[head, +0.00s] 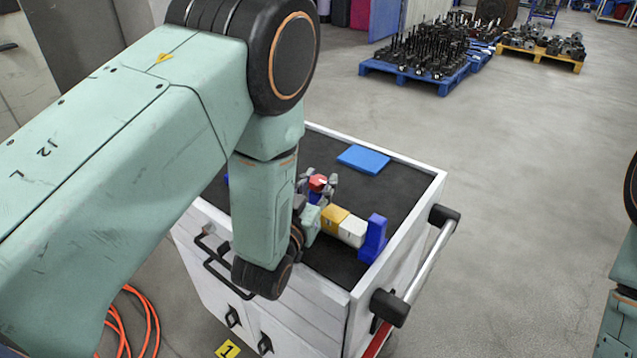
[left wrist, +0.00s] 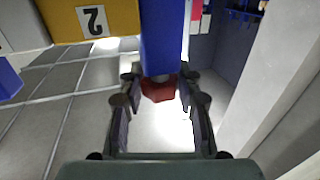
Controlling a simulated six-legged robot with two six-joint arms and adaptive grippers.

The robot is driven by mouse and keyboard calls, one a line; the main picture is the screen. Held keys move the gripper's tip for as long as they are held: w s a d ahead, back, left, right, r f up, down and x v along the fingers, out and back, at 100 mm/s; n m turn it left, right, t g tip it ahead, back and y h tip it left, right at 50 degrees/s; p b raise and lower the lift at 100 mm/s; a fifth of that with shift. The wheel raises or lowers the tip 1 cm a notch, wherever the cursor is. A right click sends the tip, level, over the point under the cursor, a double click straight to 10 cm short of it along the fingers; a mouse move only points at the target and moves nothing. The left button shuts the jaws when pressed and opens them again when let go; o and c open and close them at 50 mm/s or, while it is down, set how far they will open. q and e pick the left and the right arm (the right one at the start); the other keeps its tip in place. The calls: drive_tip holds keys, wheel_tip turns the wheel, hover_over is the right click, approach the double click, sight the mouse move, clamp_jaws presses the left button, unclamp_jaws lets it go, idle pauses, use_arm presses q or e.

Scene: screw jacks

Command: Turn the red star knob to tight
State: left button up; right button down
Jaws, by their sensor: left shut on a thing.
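The red star knob (head: 318,182) shows between the fingers of my left gripper (head: 317,188), above the dark top of the white cart (head: 405,215). In the left wrist view the red knob (left wrist: 158,89) sits at the end of a blue part (left wrist: 165,40), between the two fingers of my left gripper (left wrist: 158,100). The gripper is shut on the knob. My left arm hides the area to the left of the knob. No mark for tight is readable. My right gripper is out of view.
A flat blue plate (head: 363,159) lies behind. The cart handle (head: 421,262) juts out right. Loaded pallets stand farther back.

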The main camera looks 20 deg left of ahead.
use_arm(q)
drive_tip(key=c, duration=0.4)
drive_tip(key=shift+c, duration=0.2)
